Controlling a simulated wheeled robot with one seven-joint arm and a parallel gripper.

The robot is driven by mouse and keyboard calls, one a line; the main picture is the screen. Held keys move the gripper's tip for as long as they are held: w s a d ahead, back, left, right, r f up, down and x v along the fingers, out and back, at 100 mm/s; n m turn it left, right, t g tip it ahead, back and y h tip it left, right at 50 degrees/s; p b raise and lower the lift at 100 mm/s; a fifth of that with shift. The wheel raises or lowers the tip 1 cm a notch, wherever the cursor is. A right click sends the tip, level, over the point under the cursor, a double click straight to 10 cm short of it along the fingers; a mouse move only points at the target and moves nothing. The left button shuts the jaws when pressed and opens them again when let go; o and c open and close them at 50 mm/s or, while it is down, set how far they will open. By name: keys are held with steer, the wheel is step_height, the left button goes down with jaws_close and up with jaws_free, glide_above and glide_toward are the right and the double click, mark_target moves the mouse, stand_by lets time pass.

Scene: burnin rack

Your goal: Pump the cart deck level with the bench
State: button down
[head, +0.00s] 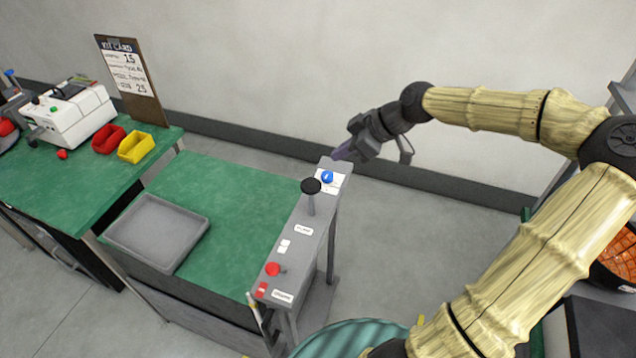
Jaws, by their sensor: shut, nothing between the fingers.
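The cart deck (238,194) is a green surface beside the green bench (40,178), with a narrow gap between them. The deck looks slightly lower than the bench, though the angle makes this hard to judge. A grey panel along the deck's right side carries a black knob on a post (311,187), a blue knob (327,177) at the far end and a red knob (273,269) at the near end. My gripper (338,156) is shut and empty, above the panel's far end near the blue knob. Whether it touches anything is unclear.
A grey tray (160,225) lies on the deck's left. On the bench are a white machine (75,112), a red bin (108,139), a yellow bin (136,147) and a kit card board (130,78).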

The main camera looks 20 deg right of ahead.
steer(key=shift+s+d+r+m+t, duration=0.15)
steer(key=shift+d+r+m+t, duration=0.15)
steer(key=shift+d+r+m, duration=0.2)
steer(key=shift+a+f, duration=0.1)
steer(key=shift+a, duration=0.05)
steer(key=p, duration=0.1)
glide_above(306, 181)
steer(key=s+d, duration=0.2)
step_height(306, 181, down, 7)
steer(key=shift+w+d+r, duration=0.1)
steer(key=shift+d+r, duration=0.05)
steer(key=shift+r, duration=0.05)
step_height(306, 181, down, 3)
steer(key=shift+f+p, duration=0.2)
steer(key=shift+p, duration=0.35)
steer(key=shift+f, duration=0.45)
